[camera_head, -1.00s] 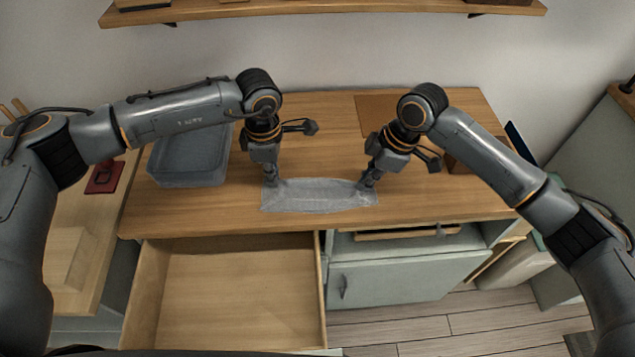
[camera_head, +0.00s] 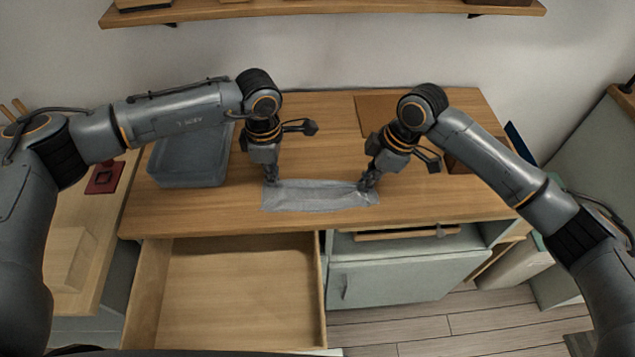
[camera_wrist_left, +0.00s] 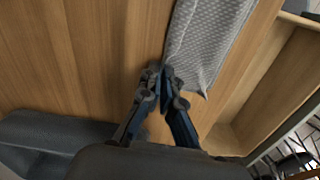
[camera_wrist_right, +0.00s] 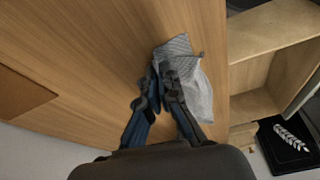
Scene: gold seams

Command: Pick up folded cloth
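The folded cloth (camera_head: 318,195) is a grey, finely patterned strip lying on the wooden counter near its front edge. My left gripper (camera_head: 271,182) is at the cloth's left end, pointing down. In the left wrist view its fingertips (camera_wrist_left: 162,76) are close together at a corner of the cloth (camera_wrist_left: 210,35). My right gripper (camera_head: 366,185) is at the right end. In the right wrist view its fingertips (camera_wrist_right: 162,73) are closed on the cloth's edge, and the cloth (camera_wrist_right: 198,92) is creased around them. Most of the cloth still rests on the counter.
A grey bin (camera_head: 190,158) stands on the counter at the left. An open, empty wooden drawer (camera_head: 240,295) juts out below the front edge. A brown board (camera_head: 376,112) lies at the back. A shelf (camera_head: 330,12) runs along the wall above.

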